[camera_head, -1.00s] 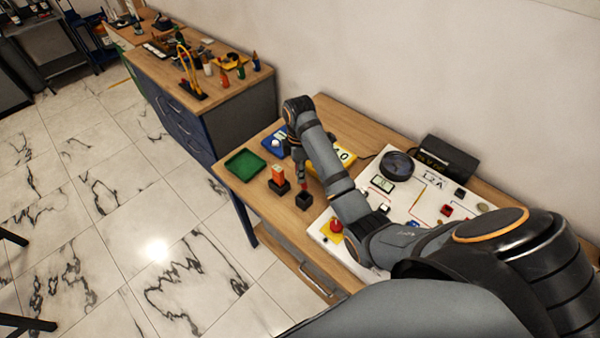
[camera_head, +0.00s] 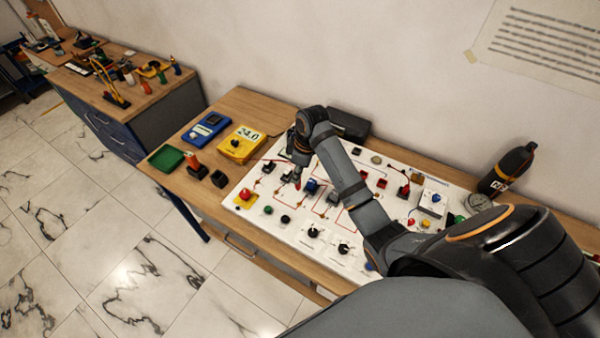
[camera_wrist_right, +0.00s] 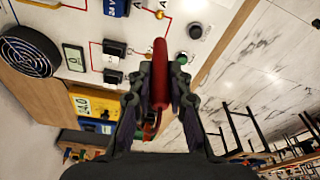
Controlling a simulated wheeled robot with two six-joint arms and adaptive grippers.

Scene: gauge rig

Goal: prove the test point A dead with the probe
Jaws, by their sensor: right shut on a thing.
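My right gripper (camera_head: 297,160) is shut on the red probe (camera_wrist_right: 160,72) and holds it over the white panel (camera_head: 335,229). The probe shows small in the head view (camera_head: 296,181), tip downward. I cannot tell whether the tip touches the panel. The panel has red lines, brass points, switches and knobs; no label A is readable, so I cannot tell which point is A. The yellow meter (camera_head: 236,150) reads 24.0; it also shows in the wrist view (camera_wrist_right: 86,106). My left gripper is not in view.
A black holder (camera_head: 218,178) stands empty beside an orange block in another holder (camera_head: 194,167). A green tray (camera_head: 166,158) and a blue device (camera_head: 206,128) lie at the table's left. A black bottle (camera_head: 508,170) stands at the back right. A red mushroom button (camera_head: 245,195) sits at the panel's left corner.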

